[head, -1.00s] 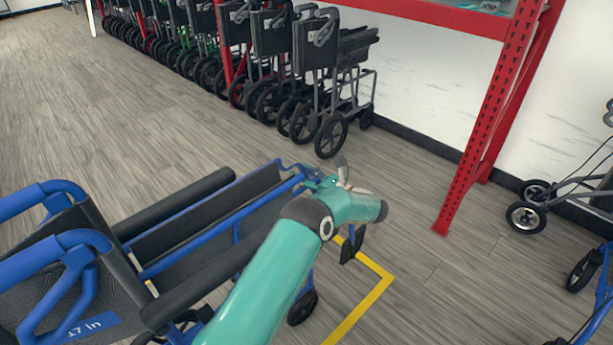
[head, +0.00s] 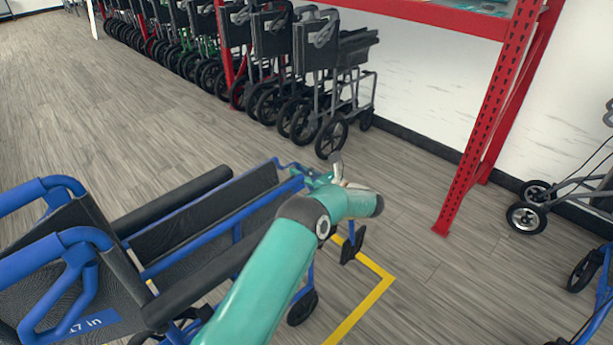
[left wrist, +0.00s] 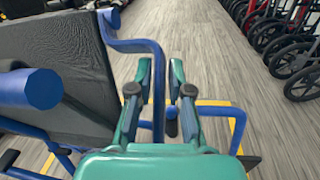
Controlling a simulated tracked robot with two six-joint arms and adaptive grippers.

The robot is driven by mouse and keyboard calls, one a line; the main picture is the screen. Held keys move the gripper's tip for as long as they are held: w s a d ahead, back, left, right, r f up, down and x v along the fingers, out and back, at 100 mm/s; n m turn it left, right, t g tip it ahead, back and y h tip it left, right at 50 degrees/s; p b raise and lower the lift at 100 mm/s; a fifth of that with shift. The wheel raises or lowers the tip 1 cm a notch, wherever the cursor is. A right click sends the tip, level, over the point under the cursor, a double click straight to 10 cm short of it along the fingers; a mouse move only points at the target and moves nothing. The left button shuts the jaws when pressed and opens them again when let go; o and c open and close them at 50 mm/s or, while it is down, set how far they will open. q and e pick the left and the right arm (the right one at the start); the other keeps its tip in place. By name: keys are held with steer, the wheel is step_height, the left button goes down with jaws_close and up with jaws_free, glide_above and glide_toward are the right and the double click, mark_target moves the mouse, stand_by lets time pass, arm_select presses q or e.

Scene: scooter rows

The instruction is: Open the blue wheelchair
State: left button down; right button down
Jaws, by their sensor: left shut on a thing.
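The blue wheelchair (head: 75,262) stands at the lower left in the head view, with blue push handles, black armrests and a dark backrest with a blue "17 in" label. Its two sides stand apart with a narrow dark seat between them. My left gripper (head: 328,178) is at the front end of the wheelchair and is shut on a blue frame tube. In the left wrist view, the gripper fingers (left wrist: 159,92) stand on either side of the blue tube (left wrist: 158,105). My left arm hides part of the wheelchair's near side. My right gripper does not show.
A row of folded dark wheelchairs (head: 315,75) stands at the back. A red rack post (head: 487,120) is right of centre. A grey walker (head: 570,190) and another blue-framed item (head: 603,268) stand at the right. Yellow tape (head: 368,300) marks the floor. The left floor is clear.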

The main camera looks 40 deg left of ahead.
arm_select(q)
steer(key=a+f+h+b, duration=0.1)
steer(key=a+f+h, duration=0.1)
steer(key=a, duration=0.8)
steer(key=shift+w+f, duration=0.35)
steer(key=shift+f, duration=0.15)
steer(key=c, duration=1.1)
jaws_free()
steer(key=shift+d, duration=0.1)
steer(key=v, duration=1.2)
steer(key=shift+r, duration=0.1)
